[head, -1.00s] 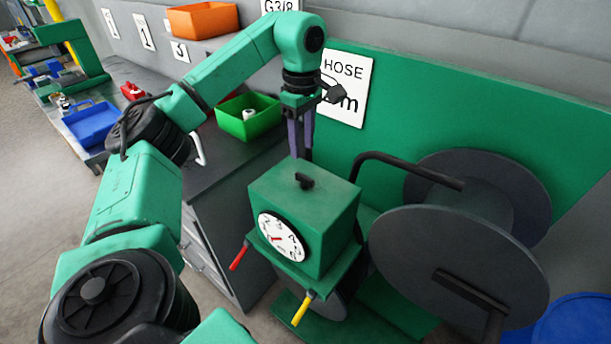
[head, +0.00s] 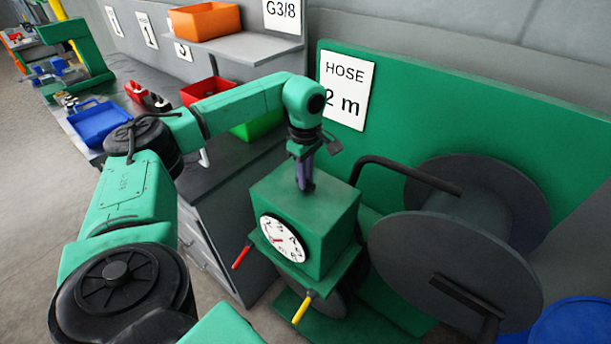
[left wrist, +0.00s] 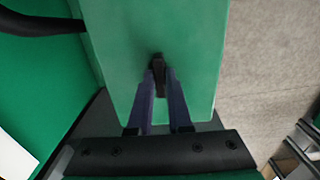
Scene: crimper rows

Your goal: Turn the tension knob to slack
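The tension knob is a small black bar knob that shows in the left wrist view (left wrist: 158,62); it sits on top of a green box (head: 325,205). My left gripper (head: 305,187) points down at the box top, its purple fingers over the knob, which they hide in the head view. In the left wrist view its fingertips (left wrist: 160,74) lie on either side of the knob, very close to it. Whether they press on it I cannot tell. A round white dial (head: 283,238) with a red pointer is on the box front. My right gripper is out of view.
A red-handled lever (head: 241,257) and a yellow-handled lever (head: 302,308) stick out below the dial. A large grey reel (head: 455,265) and a bent black bar (head: 410,172) stand right of the box. A green panel (head: 430,120) is behind; a grey bench (head: 215,180) is left.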

